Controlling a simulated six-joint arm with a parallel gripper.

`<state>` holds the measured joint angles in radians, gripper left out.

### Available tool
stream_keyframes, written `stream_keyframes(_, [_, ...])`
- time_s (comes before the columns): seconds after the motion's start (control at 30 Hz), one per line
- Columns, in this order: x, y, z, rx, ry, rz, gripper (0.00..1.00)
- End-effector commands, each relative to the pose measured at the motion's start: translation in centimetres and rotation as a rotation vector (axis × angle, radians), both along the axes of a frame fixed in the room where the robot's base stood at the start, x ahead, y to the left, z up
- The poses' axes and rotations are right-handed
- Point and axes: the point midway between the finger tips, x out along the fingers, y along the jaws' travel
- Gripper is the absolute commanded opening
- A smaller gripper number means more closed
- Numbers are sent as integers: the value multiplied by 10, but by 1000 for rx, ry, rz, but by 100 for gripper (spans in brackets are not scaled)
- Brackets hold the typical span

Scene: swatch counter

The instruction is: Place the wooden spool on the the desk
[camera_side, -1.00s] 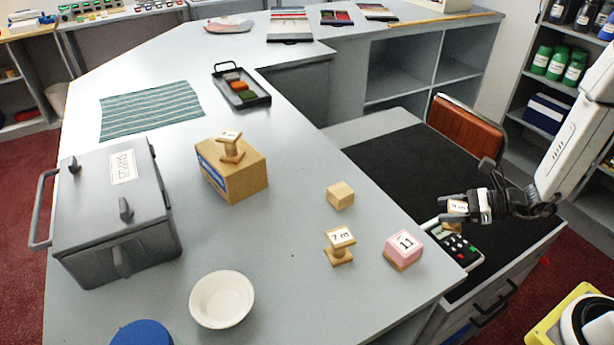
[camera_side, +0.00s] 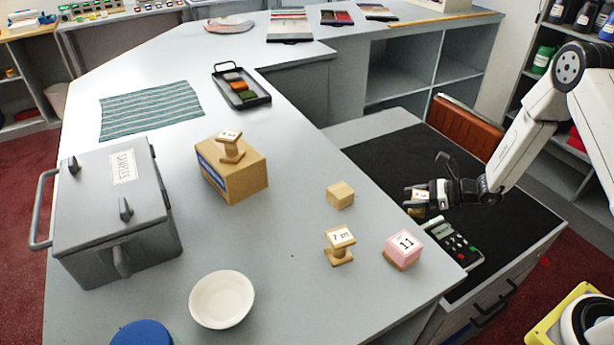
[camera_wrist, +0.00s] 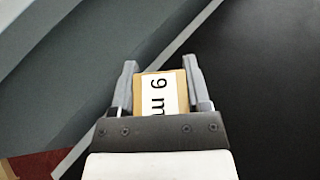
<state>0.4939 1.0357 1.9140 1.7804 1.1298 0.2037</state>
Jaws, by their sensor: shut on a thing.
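My gripper (camera_side: 424,198) is shut on a wooden spool (camera_side: 416,209). In the wrist view the spool's top (camera_wrist: 152,90) sits between the two fingers and bears a white label reading "9 m"; the rest of the spool is hidden. The gripper holds it in the air near the counter's right edge and the black top of the lower desk (camera_side: 375,165). Another wooden spool labelled "7 m" (camera_side: 340,245) stands on the counter. A third labelled spool (camera_side: 230,147) stands on a cardboard box.
A pink block (camera_side: 403,250) marked 11 and a plain wooden block (camera_side: 340,195) stand on the grey counter (camera_side: 290,200). A calculator-like device (camera_side: 455,246) lies on the desk below the gripper. A white bowl (camera_side: 222,299) and grey case (camera_side: 115,215) are left.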

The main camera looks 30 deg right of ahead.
Motion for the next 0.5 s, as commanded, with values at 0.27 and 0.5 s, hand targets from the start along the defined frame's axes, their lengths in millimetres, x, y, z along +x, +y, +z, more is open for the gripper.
stream_keyframes(0.27, [22,-3,-26,0,0,1,3])
stream_keyframes(0.5, [26,-3,-31,0,-1,0,3])
